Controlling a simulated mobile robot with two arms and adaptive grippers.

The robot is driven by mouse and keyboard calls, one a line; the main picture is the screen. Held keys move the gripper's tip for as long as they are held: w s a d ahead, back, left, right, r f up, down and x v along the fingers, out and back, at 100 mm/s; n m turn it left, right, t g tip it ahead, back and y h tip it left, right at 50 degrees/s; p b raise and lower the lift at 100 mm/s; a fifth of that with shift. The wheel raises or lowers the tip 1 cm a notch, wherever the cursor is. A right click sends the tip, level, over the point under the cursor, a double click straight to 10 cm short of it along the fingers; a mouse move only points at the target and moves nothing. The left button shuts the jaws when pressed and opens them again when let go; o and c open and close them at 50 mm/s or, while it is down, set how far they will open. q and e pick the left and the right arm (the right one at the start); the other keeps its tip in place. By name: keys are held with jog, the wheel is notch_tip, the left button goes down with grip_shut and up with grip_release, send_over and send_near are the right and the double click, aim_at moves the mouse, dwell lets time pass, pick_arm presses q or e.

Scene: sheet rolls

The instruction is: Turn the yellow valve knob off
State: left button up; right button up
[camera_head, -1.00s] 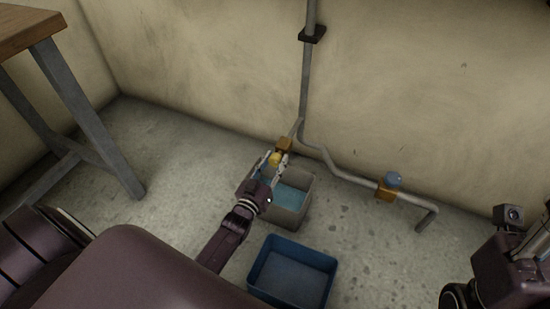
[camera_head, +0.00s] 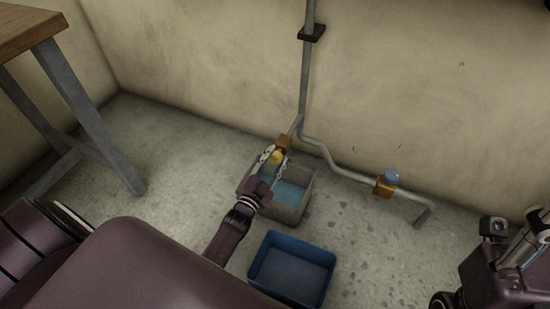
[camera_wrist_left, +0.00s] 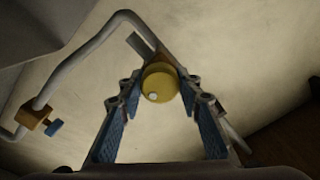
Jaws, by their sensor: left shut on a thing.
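The yellow valve knob (camera_head: 277,157) sits on an orange-brown valve body (camera_head: 284,142) low on the grey wall pipe, above a grey bin. My left gripper (camera_head: 276,159) reaches up to it from below, with one finger on each side, shut on the knob. In the left wrist view the round yellow knob (camera_wrist_left: 160,84), with a pale dot on its face, lies between the fingertips (camera_wrist_left: 161,88). The inner finger pads look blue. My right gripper (camera_head: 528,238) shows only partly at the right edge, and its fingertips are unclear.
A second valve with a blue knob (camera_head: 391,177) is farther right on the grey pipe (camera_head: 340,172). The grey bin (camera_head: 292,213) holds bluish water. A blue bin (camera_head: 317,289) stands in front. A wooden table (camera_head: 28,26) is at the left.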

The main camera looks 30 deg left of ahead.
pick_arm(q)
jog(key=shift+m, duration=0.5)
jog(key=o, duration=1.2)
jog(key=shift+c, duration=0.2)
jog(key=s, duration=1.2)
jog(key=shift+d, duration=0.35)
